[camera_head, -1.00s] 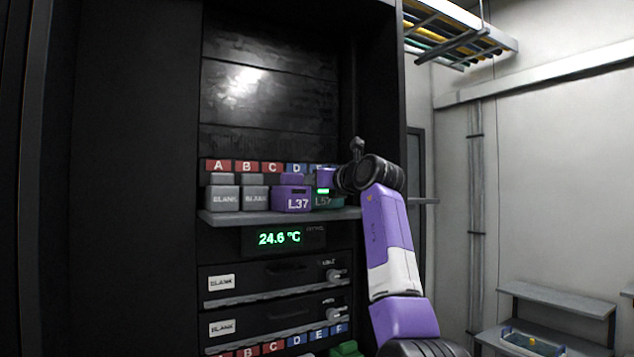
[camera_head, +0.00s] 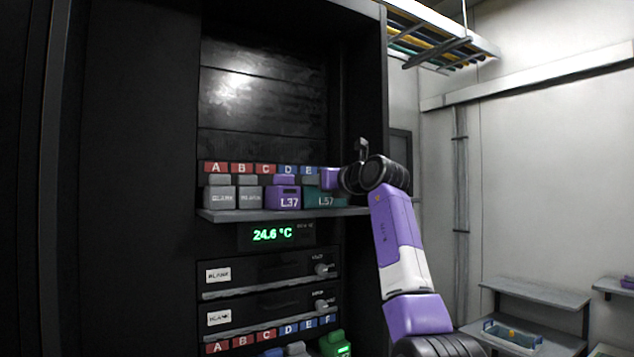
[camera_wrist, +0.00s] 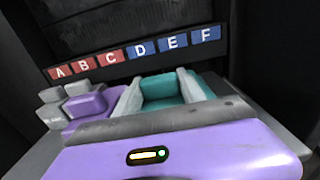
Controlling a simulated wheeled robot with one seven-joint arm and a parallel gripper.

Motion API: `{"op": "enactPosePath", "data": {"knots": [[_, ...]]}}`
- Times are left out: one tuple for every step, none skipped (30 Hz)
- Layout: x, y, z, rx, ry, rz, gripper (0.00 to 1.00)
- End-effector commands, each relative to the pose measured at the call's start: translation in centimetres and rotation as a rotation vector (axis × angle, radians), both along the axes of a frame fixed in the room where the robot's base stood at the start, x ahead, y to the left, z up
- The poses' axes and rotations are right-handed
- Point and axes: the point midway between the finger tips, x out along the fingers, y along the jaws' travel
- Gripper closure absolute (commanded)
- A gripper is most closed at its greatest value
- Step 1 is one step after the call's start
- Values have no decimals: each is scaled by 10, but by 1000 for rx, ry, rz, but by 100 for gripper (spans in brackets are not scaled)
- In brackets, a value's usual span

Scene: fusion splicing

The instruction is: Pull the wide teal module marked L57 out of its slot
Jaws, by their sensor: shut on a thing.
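The wide teal module marked L57 (camera_head: 326,199) is at the right end of the shelf row, right of the purple module L37 (camera_head: 285,198). My gripper (camera_head: 322,180) reaches it from the right at its top. In the wrist view, the two grey fingers of my gripper (camera_wrist: 162,90) stand on either side of the teal module's raised part (camera_wrist: 160,86) and are shut on it. My purple gripper body hides the module's lower front there. How far it stands out of its slot I cannot tell.
Grey BLANK modules (camera_head: 220,197) stand at the left of the shelf (camera_head: 270,215). Red and blue letter tags (camera_wrist: 140,52) run behind the row. A temperature display (camera_head: 272,235) and drawers are below. The dark cabinet side wall (camera_head: 370,90) is close to my arm.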

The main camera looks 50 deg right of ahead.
Motion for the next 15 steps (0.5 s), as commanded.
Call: {"op": "enactPosePath", "data": {"knots": [[0, -1, 0, 0, 0, 0, 100], [-1, -1, 0, 0, 0, 1, 100], [-1, -1, 0, 0, 0, 1, 100], [-1, -1, 0, 0, 0, 1, 100], [-1, -1, 0, 0, 0, 1, 100], [-1, -1, 0, 0, 0, 1, 100], [-1, -1, 0, 0, 0, 1, 100], [-1, -1, 0, 0, 0, 1, 100], [-1, -1, 0, 0, 0, 1, 100], [-1, -1, 0, 0, 0, 1, 100], [-1, -1, 0, 0, 0, 1, 100], [-1, -2, 0, 0, 0, 1, 100], [-1, -2, 0, 0, -1, 1, 100], [-1, -2, 0, 0, 0, 1, 51], [-1, -2, 0, 1, 0, 1, 43]]}}
